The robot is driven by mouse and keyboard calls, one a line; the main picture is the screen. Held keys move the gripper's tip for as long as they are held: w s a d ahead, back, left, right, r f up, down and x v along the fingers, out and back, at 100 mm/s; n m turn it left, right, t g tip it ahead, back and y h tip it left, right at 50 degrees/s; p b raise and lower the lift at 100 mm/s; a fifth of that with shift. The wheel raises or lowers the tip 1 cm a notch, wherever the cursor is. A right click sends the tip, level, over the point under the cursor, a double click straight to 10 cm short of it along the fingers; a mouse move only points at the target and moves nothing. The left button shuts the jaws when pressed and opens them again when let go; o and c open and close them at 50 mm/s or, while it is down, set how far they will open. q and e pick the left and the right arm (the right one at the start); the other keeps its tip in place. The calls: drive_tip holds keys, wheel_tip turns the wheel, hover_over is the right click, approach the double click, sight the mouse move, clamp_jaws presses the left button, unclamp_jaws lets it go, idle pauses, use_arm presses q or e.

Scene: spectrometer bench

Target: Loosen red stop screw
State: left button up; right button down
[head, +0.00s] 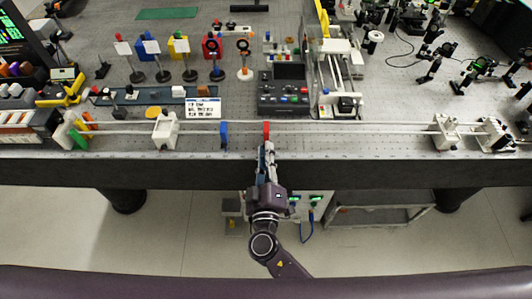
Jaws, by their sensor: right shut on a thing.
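A red stop (266,130) stands on the pair of long pale rails (340,127) near the front edge of the bench. My right gripper (266,148) reaches in from the front, over the bench edge, and is shut at the near side of the red stop. The screw itself is hidden by the fingers or too small to make out. A blue stop (224,134) stands on the same rails, a little to the left and apart from my gripper. My left gripper is not in view.
White rail blocks stand at the left (166,130) and right (446,132). A label card (203,108) and a dark control box (284,92) lie behind the rails. Coloured optic mounts stand farther back. The rail stretch right of the red stop is clear.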

drive_tip(key=n, duration=2)
drive_tip(key=shift+s+f+n, duration=0.1)
drive_tip(key=shift+f+n, duration=0.15)
drive_tip(key=shift+n, duration=0.05)
idle(0.4)
drive_tip(key=c, duration=2)
unclamp_jaws()
drive_tip(key=shift+r, duration=0.1)
drive_tip(key=shift+o, duration=0.2)
drive_tip(key=s, duration=1.2)
